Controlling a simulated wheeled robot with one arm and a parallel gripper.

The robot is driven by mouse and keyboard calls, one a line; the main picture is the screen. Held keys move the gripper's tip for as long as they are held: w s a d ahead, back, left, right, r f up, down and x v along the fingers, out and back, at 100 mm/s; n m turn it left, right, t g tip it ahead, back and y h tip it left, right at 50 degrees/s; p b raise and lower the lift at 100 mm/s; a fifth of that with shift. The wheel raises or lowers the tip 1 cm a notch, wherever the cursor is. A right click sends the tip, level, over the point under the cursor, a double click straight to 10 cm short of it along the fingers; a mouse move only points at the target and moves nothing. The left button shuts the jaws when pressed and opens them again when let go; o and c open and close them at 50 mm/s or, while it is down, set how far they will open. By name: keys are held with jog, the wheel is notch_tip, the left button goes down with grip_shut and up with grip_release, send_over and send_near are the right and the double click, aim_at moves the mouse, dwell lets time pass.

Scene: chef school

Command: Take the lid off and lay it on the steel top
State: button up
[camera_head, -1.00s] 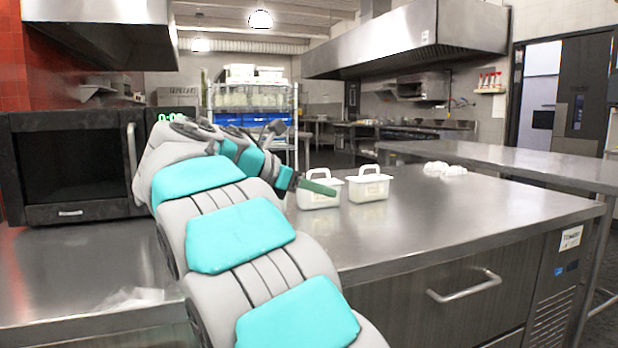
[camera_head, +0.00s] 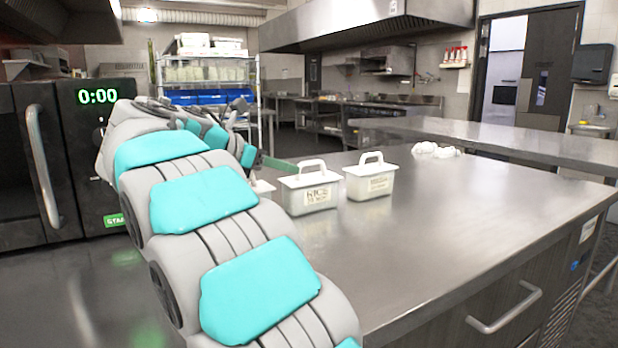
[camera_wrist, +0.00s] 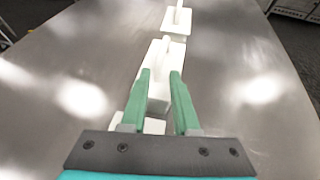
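A white container labelled rice (camera_head: 313,200) stands on the steel counter with a white handled lid (camera_head: 308,179) on it. A second white container (camera_head: 368,186) with a handled lid stands just right of it. A third white one (camera_head: 263,187) is mostly hidden behind my arm. In the wrist view the containers stand in a row: the nearest (camera_wrist: 153,127) is partly covered by my gripper, the middle one (camera_wrist: 160,62) lies ahead of the fingertips, and the far one (camera_wrist: 178,22) is beyond. My gripper (camera_wrist: 160,74) has its green fingers apart, with no lid held.
The steel top (camera_head: 430,240) is clear to the right and in front of the containers. White lumpy items (camera_head: 435,150) lie at its far right. A black microwave (camera_head: 60,160) stands at left beside my arm. Another steel table (camera_head: 500,140) is behind.

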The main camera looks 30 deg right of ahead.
jog(key=x, duration=0.4)
jog(key=shift+w+d+f, duration=0.15)
jog(key=shift+d+f, duration=0.1)
jog(key=shift+d, duration=0.05)
jog(key=shift+c, duration=0.2)
grip_shut()
